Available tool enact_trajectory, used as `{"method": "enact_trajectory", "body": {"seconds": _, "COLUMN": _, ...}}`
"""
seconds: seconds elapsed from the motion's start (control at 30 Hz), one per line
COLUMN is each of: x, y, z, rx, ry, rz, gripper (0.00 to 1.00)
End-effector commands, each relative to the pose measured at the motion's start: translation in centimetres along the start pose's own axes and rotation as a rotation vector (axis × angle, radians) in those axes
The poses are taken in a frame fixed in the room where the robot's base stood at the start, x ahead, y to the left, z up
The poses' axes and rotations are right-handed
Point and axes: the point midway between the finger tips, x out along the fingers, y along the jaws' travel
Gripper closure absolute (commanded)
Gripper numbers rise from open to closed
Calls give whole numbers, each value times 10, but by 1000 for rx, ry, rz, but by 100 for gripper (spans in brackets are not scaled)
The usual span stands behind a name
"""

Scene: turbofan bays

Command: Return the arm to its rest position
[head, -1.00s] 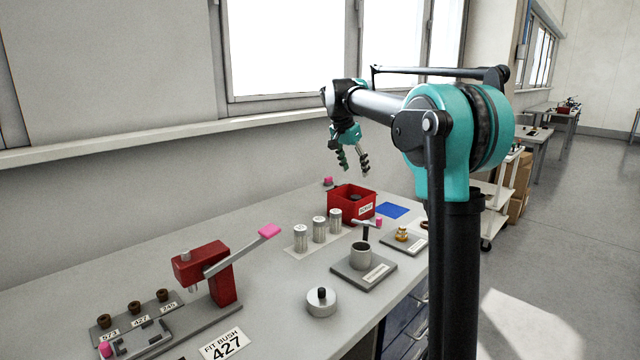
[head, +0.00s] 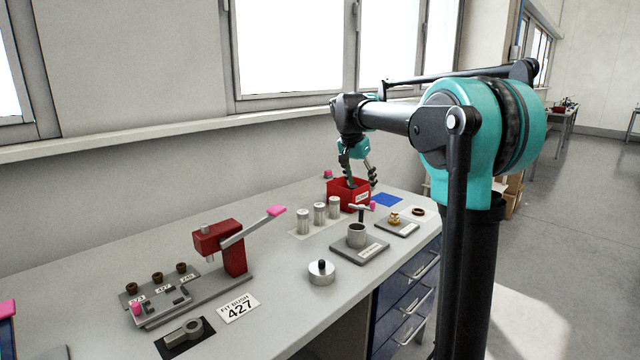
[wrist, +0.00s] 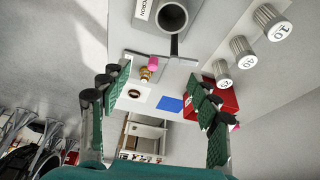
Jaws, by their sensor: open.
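My gripper (head: 359,172) is open and empty in the head view, pointing down in front of the red box (head: 343,190) toward the back of the bench. In the wrist view its two green-and-black fingers (wrist: 160,108) stand wide apart, with nothing between them. My arm reaches left from its teal shoulder, its upper link about level and its wrist bent down. The red box shows partly behind the right finger in the wrist view (wrist: 226,100).
The bench holds a red press (head: 235,248), a grey cup on a plate (head: 357,236), several silver cylinders (head: 319,214), a round weight (head: 321,272) and a blue square (head: 387,200). A wall and windows stand behind. Open floor lies to the right.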

Motion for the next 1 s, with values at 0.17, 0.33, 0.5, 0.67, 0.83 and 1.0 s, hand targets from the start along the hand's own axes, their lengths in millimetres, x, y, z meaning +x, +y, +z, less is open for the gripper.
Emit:
{"method": "enact_trajectory", "body": {"seconds": 0.17, "x": 23, "y": 30, "z": 25, "rx": -70, "ry": -15, "rz": -24, "gripper": 38}}
{"method": "enact_trajectory", "body": {"seconds": 0.33, "x": 53, "y": 70, "z": 62, "rx": -166, "ry": -29, "rz": -60, "gripper": 38}}
{"method": "enact_trajectory", "body": {"seconds": 0.5, "x": 100, "y": 136, "z": 134, "rx": -315, "ry": -38, "rz": -121, "gripper": 38}}
{"method": "enact_trajectory", "body": {"seconds": 0.67, "x": 142, "y": 199, "z": 213, "rx": -458, "ry": -30, "rz": -183, "gripper": 38}}
{"method": "enact_trajectory", "body": {"seconds": 0.83, "x": 172, "y": 246, "z": 281, "rx": -572, "ry": -12, "rz": -232, "gripper": 38}}
{"method": "enact_trajectory", "body": {"seconds": 1.0, "x": 184, "y": 268, "z": 315, "rx": -628, "ry": 1, "rz": -255, "gripper": 38}}
